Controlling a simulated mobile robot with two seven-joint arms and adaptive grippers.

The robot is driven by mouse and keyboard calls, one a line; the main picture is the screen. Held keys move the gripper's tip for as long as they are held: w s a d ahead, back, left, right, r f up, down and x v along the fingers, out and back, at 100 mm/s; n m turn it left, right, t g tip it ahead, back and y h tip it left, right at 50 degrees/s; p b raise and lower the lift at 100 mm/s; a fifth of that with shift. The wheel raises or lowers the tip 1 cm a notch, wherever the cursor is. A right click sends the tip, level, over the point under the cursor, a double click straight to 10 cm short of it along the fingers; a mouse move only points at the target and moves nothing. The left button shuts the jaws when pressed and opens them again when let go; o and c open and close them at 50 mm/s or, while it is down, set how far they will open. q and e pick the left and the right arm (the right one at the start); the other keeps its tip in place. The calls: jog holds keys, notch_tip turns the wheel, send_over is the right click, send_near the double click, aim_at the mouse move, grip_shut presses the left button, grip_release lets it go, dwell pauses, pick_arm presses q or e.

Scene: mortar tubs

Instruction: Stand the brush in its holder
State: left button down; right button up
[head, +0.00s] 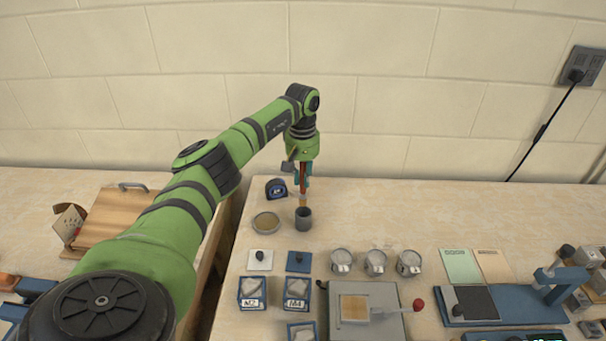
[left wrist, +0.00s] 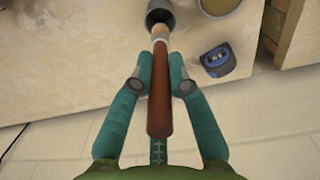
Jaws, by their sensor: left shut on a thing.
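The brush has a long red-brown handle (left wrist: 158,100) and a paler lower end; it also shows in the head view (head: 303,184). My left gripper (head: 303,172) is shut on the handle and holds the brush about upright, pointing down. The teal fingers (left wrist: 158,72) clasp it from both sides in the left wrist view. The holder, a small dark grey cup (head: 304,220), stands on the table right below the brush; part of it shows in the left wrist view (left wrist: 160,8). The brush's lower end is at the cup's mouth; I cannot tell whether it is inside. My right gripper is not in view.
A round dish (head: 266,223) stands left of the cup, and a dark blue tape measure (head: 276,189) lies behind the dish. Several metal cups (head: 375,262) and blue boxes (head: 253,291) stand nearer. Bare table lies right of the holder; the wall rises behind.

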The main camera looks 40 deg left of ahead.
aim_at(303, 193)
pick_arm(q)
jog(key=shift+f+b, duration=0.45)
jog(key=shift+f, duration=0.45)
notch_tip(303, 193, down, 2)
jog(key=shift+b, duration=0.75)
notch_tip(303, 193, down, 2)
jog(key=shift+b, duration=0.75)
jog(key=shift+f+b, duration=0.3)
jog(key=shift+f, duration=0.2)
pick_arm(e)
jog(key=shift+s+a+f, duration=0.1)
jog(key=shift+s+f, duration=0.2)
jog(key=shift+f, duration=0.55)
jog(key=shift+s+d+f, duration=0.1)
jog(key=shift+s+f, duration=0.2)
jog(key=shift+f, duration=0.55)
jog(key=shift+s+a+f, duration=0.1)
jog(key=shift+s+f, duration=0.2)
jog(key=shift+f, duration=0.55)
pick_arm(q)
jog(key=c, duration=1.1)
grip_release()
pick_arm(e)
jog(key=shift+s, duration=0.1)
